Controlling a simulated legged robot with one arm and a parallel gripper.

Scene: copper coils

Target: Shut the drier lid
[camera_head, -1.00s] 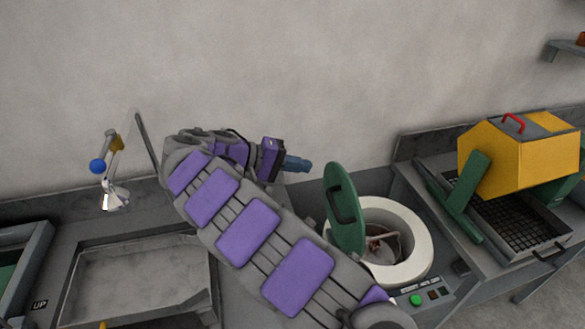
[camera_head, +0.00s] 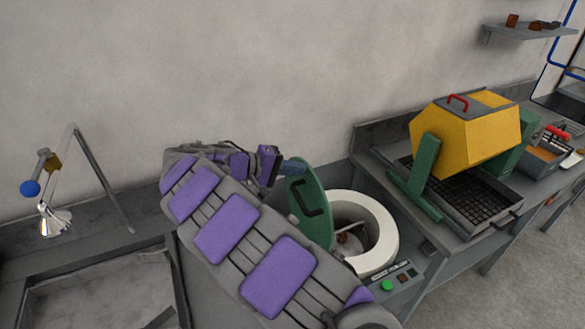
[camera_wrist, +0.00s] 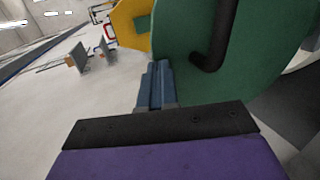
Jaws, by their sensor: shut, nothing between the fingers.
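The drier (camera_head: 384,236) is a white round tub set in the counter, with its mouth open and something reddish inside. Its green lid (camera_head: 309,204) stands raised, nearly upright, on the tub's left side, with a dark handle (camera_head: 317,208) on its face. My gripper (camera_head: 293,166) is shut and empty, at the lid's upper left edge. In the wrist view the shut blue fingers (camera_wrist: 156,86) are close beside the green lid (camera_wrist: 235,55), overlapping its edge; I cannot tell whether they touch. The handle (camera_wrist: 212,38) also shows there. My arm hides part of the tub's left side.
A control panel with a green button (camera_head: 387,286) is in front of the tub. To the right a yellow barrel (camera_head: 470,135) stands on green supports over a black grate. A sink (camera_head: 100,290) and tap (camera_head: 55,222) are at the left. The wall is close behind.

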